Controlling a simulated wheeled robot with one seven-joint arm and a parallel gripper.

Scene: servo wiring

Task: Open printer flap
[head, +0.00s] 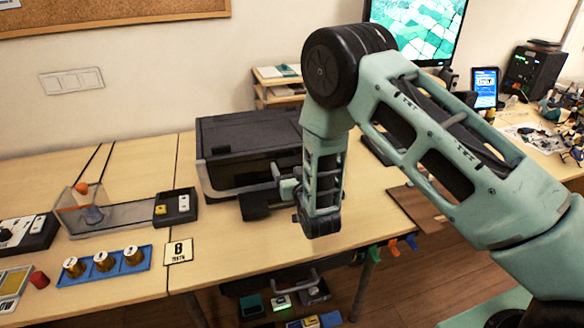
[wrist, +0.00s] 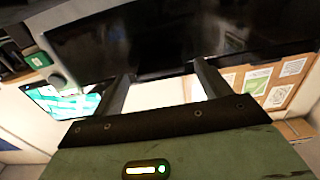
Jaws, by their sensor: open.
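The printer (head: 245,135) is a dark box with a grey lower edge, standing on the wooden table left of my arm. My gripper (head: 279,183) is at its front right, partly hidden by my wrist. In the wrist view, the two fingers of my gripper (wrist: 163,70) are apart with nothing seen between them. A glossy dark panel (wrist: 150,40) with a pale grey side piece fills the top of that view, just beyond the fingertips. I cannot tell whether the fingers touch it. My wrist hides part of the printer's front, and no opened flap is clearly visible.
A clear bin (head: 120,214), a small dark switch box (head: 175,207), a blue tray (head: 103,266) with several brass cups and a label card (head: 179,251) stand to the left. A monitor (head: 415,28) is behind my arm. Bare table lies in front of the printer.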

